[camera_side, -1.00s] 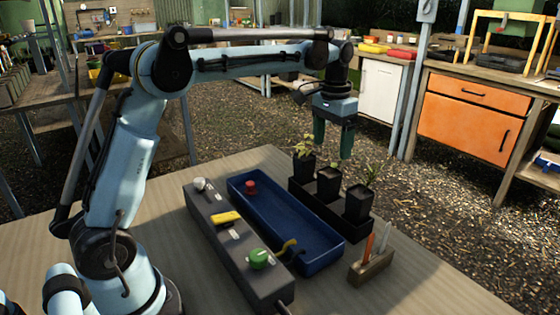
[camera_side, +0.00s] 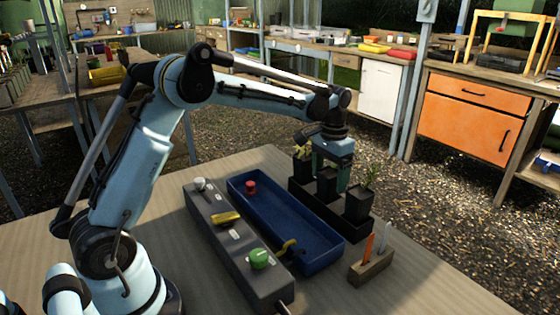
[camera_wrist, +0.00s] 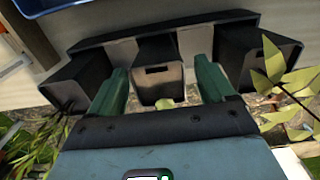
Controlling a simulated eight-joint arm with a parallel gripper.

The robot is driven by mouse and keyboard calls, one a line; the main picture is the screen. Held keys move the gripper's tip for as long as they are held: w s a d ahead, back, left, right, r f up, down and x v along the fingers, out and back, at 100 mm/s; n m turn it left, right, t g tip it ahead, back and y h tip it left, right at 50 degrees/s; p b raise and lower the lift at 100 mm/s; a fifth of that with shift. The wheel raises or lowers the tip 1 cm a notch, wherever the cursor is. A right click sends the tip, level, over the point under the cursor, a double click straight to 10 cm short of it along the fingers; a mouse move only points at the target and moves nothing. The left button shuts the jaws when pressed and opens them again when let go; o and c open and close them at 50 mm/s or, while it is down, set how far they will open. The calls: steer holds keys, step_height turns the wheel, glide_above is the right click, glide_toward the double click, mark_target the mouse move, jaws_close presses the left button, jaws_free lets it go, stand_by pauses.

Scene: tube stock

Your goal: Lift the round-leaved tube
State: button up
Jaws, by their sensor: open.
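My gripper (camera_side: 332,176) is open and pointing down over the black rack (camera_wrist: 195,36). In the wrist view its two green fingers (camera_wrist: 162,74) stand on either side of the middle black tube (camera_wrist: 159,76), with a gap at each side. A small rounded pale-green bit of plant shows at that tube's mouth; the rest is hidden by my gripper. The middle tube also shows in the side view (camera_side: 326,186). The left tube (camera_side: 302,169) bears broad, pointed yellow-green leaves. The right tube (camera_side: 358,206) bears narrow spiky leaves.
A blue tray (camera_side: 285,222) lies beside the rack, with a red knob and a yellow hooked piece. A grey control box (camera_side: 228,240) carries a green button. A wooden block (camera_side: 371,267) holds an orange and a pale stick. Neighbouring tubes stand close to my fingers.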

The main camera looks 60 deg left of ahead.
steer(key=shift+f, duration=1.5)
